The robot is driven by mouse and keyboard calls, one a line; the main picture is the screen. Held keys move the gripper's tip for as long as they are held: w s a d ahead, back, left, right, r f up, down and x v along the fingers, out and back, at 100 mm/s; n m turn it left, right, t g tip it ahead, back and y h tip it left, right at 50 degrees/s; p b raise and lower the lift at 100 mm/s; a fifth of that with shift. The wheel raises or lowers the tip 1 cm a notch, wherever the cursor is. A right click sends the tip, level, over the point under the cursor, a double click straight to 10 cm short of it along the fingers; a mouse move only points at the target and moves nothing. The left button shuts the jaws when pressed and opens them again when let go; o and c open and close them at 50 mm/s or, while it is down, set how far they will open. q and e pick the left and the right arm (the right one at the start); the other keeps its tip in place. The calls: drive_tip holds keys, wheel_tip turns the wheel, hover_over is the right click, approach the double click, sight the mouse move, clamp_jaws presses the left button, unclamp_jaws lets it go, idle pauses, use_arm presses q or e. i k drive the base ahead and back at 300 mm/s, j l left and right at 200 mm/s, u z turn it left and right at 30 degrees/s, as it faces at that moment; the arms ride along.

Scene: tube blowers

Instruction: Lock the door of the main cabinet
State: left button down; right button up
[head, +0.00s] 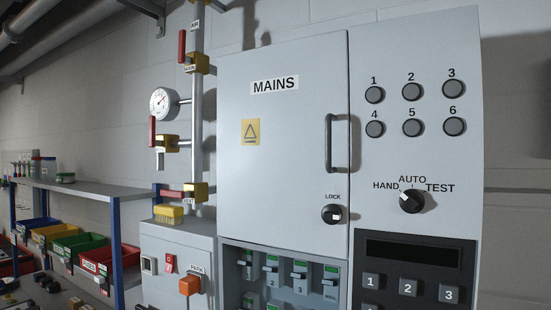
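The main cabinet (412,172) is a tall grey box on the right. Its door (285,190) carries a MAINS label (275,86) and a yellow triangle warning sign (250,132), and looks closed. A dark vertical bar handle (330,143) is at the door's right edge. Below it, under the word LOCK, is a round black lock knob (332,214) with a pale mark at its middle; I cannot tell whether it is locked. Neither of my grippers shows in the head view.
Right of the door are several numbered round buttons (411,91), a HAND/AUTO/TEST selector (412,201) and a keypad (409,285). Breakers (300,277) sit below. Left are pipes with red-handled valves (196,63), a gauge (163,103), a PARK box (178,240) and a bin shelf (85,186).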

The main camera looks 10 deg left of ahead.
sight(332, 215)
drive_tip(key=i+j+z, duration=0.1)
drive_tip(key=z, duration=0.75)
drive_tip(key=j+z, duration=0.45)
drive_tip(key=j, duration=0.35)
drive_tip(key=k+j+z, duration=0.15)
drive_tip(key=j+z, duration=0.3)
drive_tip(key=j, duration=0.3)
